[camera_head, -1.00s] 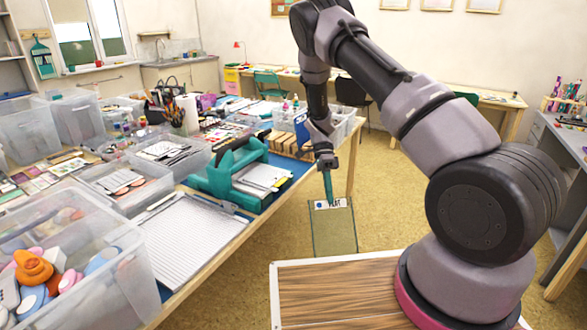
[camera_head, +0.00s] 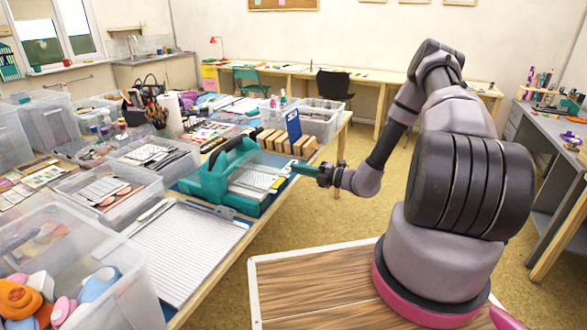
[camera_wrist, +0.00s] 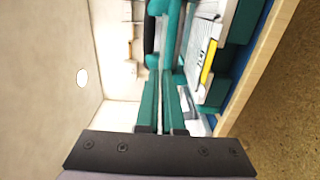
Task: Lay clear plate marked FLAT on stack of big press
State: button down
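The big teal press (camera_head: 208,188) stands on the worktable, with its handle raised at the left. A pale stack (camera_head: 250,180) with a yellow strip lies in it; it also shows in the wrist view (camera_wrist: 200,48), with small lettering I cannot read surely. My gripper (camera_head: 298,168) reaches in level from the right, at the press's right side. It is shut on the clear plate (camera_head: 268,160), which extends left from the fingers, apparently above the stack. In the wrist view the teal fingers (camera_wrist: 160,75) lie close together and the plate is nearly edge-on. Its FLAT label and any contact cannot be made out.
Wooden blocks (camera_head: 285,142) and a blue upright card (camera_head: 293,125) stand just behind the press. A ribbed grey board (camera_head: 185,250) lies in front, beside a clear bin (camera_head: 130,275) of stamps. The floor right of the table is free.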

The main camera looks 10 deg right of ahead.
jog(key=shift+d, duration=0.15)
jog(key=shift+f, duration=0.75)
jog(key=shift+f, duration=0.1)
jog(key=shift+f, duration=0.15)
jog(key=shift+w, duration=0.1)
jog(key=shift+w+a+f, duration=0.35)
jog(key=shift+a+f, duration=0.1)
jog(key=shift+f, duration=0.2)
jog(key=shift+w+a+f, duration=0.3)
jog(key=shift+a+f, duration=0.15)
jog(key=shift+f, duration=0.15)
